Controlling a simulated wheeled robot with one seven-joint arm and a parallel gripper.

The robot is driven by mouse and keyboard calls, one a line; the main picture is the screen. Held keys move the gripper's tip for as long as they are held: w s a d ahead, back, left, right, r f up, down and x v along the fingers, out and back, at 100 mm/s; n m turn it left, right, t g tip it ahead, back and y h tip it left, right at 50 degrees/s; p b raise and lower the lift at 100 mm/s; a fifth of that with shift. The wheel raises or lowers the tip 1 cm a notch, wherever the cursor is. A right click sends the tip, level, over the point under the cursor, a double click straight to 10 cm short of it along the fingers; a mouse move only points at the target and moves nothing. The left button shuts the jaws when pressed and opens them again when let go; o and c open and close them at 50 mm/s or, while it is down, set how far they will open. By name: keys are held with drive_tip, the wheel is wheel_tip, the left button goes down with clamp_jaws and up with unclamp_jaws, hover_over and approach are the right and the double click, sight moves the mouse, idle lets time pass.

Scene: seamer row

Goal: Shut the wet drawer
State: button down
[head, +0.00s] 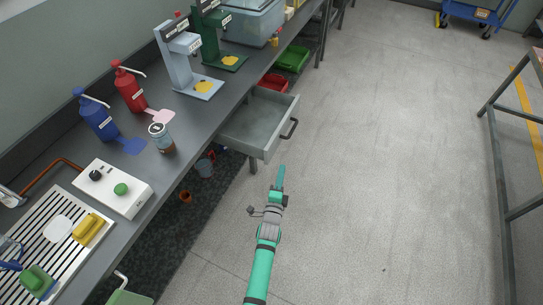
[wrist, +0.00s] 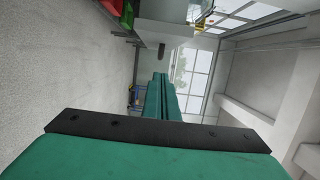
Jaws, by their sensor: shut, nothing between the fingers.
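An open grey drawer (head: 250,137) sticks out from under the bench into the aisle; no label on it is readable. It looks empty, and its dark bar handle (head: 290,129) is on the front. In the wrist view a pale panel, apparently the drawer front (wrist: 178,31), shows beyond the fingers with a dark handle (wrist: 162,50). My gripper (head: 282,170) is in front of the drawer, a little short of the handle and apart from it. Its green fingers (wrist: 160,80) are shut and hold nothing.
The bench top (head: 185,123) carries pump bottles, a jar (head: 161,138), a control box (head: 113,187) and two stands. Red (head: 273,84) and green (head: 292,59) bins sit beyond the drawer. A metal frame (head: 495,150) stands at right. The floor between is clear.

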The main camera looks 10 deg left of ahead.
drive_tip(key=w+a, duration=0.4)
drive_tip(key=w, duration=0.3)
drive_tip(key=shift+w, duration=0.3)
idle(1.2)
